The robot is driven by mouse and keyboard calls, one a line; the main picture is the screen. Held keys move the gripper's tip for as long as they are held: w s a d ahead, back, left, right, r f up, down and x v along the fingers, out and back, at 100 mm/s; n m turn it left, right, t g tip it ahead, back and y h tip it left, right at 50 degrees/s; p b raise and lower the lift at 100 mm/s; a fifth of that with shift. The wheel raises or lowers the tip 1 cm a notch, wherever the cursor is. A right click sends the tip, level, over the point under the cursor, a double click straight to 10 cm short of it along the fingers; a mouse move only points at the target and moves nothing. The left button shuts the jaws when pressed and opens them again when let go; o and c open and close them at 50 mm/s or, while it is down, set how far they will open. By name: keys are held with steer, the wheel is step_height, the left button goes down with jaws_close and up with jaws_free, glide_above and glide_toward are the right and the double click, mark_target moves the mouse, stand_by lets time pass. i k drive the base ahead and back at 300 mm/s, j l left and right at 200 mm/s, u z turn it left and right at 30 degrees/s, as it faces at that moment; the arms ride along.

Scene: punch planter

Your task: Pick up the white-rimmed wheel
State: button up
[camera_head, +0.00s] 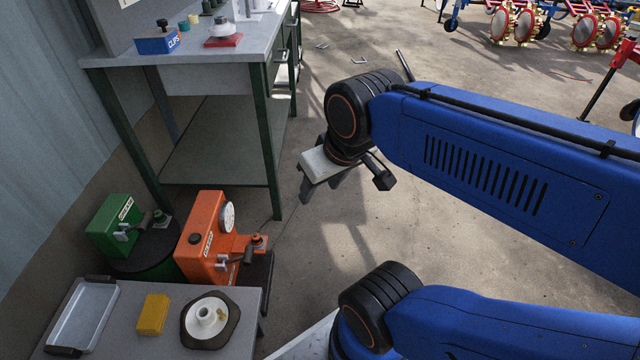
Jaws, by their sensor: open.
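A white-rimmed wheel (189,325) lies flat on the low grey table at the bottom left. It has a dark, rounded outer part, a white dish-like rim and a raised white hub, with a small tan spot beside the hub. My gripper (320,190) is up and to the right of the wheel, well apart from it. Its fingers point down over the concrete floor, open with nothing seen between them.
The low table (135,345) also holds a yellow block (153,314) and a metal tray (83,316). An orange machine (205,238) with a dial and a green one (113,226) stand behind it. A tall workbench (180,70) is further back. Floor below my gripper is clear.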

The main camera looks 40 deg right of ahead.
mark_target(201, 329)
steer(key=k+u, duration=0.25)
steer(key=u, duration=0.15)
steer(key=k+j+u, duration=0.1)
steer(key=u, duration=0.25)
steer(key=k+j+u, duration=0.2)
steer(key=u, duration=0.2)
steer(key=k+j, duration=0.05)
steer(key=k, duration=0.05)
